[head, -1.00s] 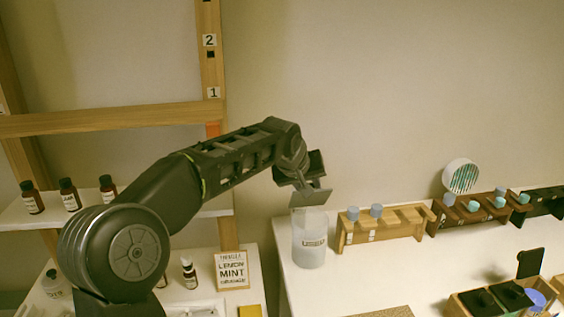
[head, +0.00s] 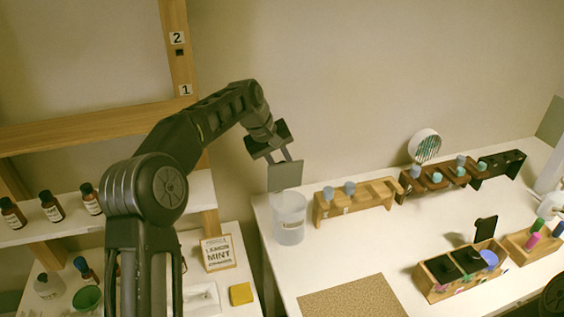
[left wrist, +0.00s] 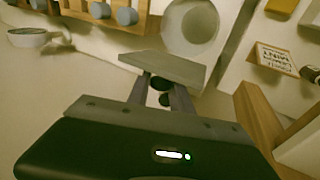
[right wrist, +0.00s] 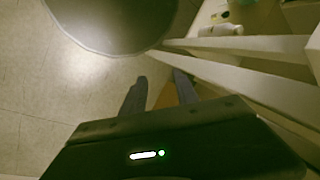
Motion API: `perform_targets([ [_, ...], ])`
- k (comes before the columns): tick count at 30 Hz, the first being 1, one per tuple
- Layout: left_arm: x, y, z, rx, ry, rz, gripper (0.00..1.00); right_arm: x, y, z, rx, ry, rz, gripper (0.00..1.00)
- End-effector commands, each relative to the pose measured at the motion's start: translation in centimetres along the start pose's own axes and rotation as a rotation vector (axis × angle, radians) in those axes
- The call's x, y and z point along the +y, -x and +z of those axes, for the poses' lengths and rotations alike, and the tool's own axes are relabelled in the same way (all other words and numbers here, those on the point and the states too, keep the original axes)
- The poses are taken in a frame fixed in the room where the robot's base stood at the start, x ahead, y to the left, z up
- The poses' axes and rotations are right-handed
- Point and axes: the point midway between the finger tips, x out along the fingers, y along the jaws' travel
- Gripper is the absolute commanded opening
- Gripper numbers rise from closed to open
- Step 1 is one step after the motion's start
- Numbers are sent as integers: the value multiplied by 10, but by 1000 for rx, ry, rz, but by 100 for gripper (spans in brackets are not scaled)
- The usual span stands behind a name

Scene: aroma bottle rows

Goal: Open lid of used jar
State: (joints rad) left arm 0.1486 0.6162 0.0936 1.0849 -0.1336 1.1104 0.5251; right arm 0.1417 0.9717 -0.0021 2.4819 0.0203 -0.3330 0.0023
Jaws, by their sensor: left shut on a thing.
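The used jar (head: 290,222) is a pale translucent cylinder with a label, upright at the left end of the white table. My left gripper (head: 282,155) is shut on its grey square lid (head: 286,177), held tilted by the jar's top. In the left wrist view the lid (left wrist: 165,68) is between the fingertips, with the jar's round mouth (left wrist: 190,27) beyond it. Whether the lid still touches the rim cannot be told. My right gripper (right wrist: 160,78) is open and empty, away from the jar, above the floor.
Wooden racks with capped bottles (head: 357,200) stand right of the jar. A small round fan (head: 425,146) is behind them. A cork mat (head: 353,299) and a wooden box (head: 460,271) lie in front. A wooden shelf frame (head: 180,75) stands left.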

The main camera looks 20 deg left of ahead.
Motion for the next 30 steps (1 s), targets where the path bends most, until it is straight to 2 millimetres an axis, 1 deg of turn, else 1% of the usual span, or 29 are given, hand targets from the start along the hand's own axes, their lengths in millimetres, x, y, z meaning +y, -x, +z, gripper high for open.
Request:
perform_targets([
  [5,-1,0,-1,4,0,0,0,0,0,0,1,0,0,36],
  [6,-1,0,-1,4,0,0,30,0,0,0,1,0,0,36],
  [12,0,0,-1,3,0,0,46,0,0,0,1,0,0,36],
  [19,0,0,0,2,0,0,46,0,0,0,1,0,0,36],
  [23,0,5,-1,4,0,0,46,0,-2,0,1,0,-1,36],
  [26,0,15,-1,5,0,0,46,1,-5,0,2,1,-1,36],
  [30,-1,38,-1,7,0,1,46,2,-9,-1,4,1,-3,36],
])
